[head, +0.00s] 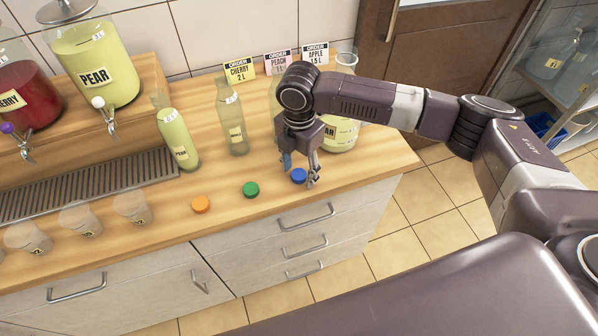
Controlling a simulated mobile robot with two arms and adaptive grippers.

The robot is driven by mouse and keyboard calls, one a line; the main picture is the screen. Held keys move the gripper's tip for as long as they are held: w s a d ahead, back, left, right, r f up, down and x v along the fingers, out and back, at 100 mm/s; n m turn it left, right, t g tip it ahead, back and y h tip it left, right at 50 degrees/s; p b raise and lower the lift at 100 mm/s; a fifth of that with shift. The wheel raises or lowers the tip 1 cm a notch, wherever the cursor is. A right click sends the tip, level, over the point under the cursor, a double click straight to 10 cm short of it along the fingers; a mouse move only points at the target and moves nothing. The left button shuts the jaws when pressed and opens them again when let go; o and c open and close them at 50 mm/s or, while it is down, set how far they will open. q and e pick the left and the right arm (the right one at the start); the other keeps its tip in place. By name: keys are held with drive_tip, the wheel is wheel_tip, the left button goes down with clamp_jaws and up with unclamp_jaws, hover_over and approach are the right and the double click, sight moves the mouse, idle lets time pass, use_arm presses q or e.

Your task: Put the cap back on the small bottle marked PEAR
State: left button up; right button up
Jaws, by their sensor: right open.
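The small bottle (178,138) stands open and upright on the counter, full of pale green liquid; its yellow label is partly readable, ending in "AR". Three caps lie in a row near the counter's front edge: an orange cap (201,205), a green cap (251,190) and a blue cap (299,176). My right gripper (300,171) is open and points down at the blue cap, which shows between its fingertips. I cannot tell whether they touch it. My left gripper is out of view.
An empty bottle (233,122) stands right of the pear bottle. A wider jar of pale green liquid (342,134) stands behind my right gripper, partly hidden. Order cards (240,72) stand at the wall. Large dispensers (95,62), a drip grate (85,185) and cups (132,207) are at left.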

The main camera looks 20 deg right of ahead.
sight(299, 174)
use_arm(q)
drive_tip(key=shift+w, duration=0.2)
use_arm(e)
drive_tip(key=c, duration=0.8)
